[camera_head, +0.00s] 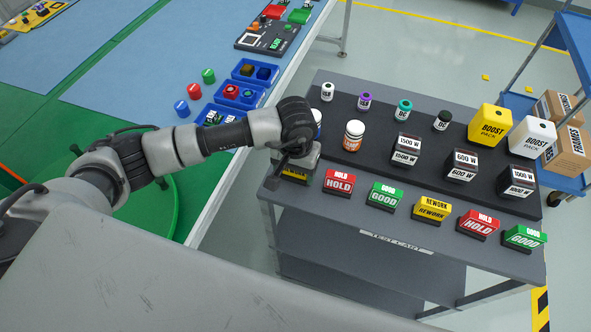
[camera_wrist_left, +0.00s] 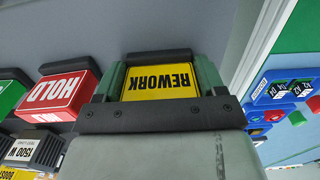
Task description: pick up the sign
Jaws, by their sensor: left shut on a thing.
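The sign is a yellow block marked REWORK (camera_wrist_left: 162,82), seen upside down in the left wrist view between the two fingers of my left gripper (camera_wrist_left: 160,85). In the head view that yellow sign (camera_head: 294,174) shows only in part at the left end of the test cart's front row, mostly hidden by my left gripper (camera_head: 296,168). My left gripper is shut on it. I cannot tell whether the sign still touches the cart. A second yellow REWORK sign (camera_head: 432,208) stands further right in the same row. My right gripper is not in view.
Red HOLD signs (camera_head: 339,183) and green GOOD signs (camera_head: 385,196) stand in the row on the test cart (camera_head: 400,242). Behind them are bottles, dark wattage blocks (camera_head: 461,166) and boost packs (camera_head: 489,126). Blue bins (camera_head: 240,94) sit on the table at left.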

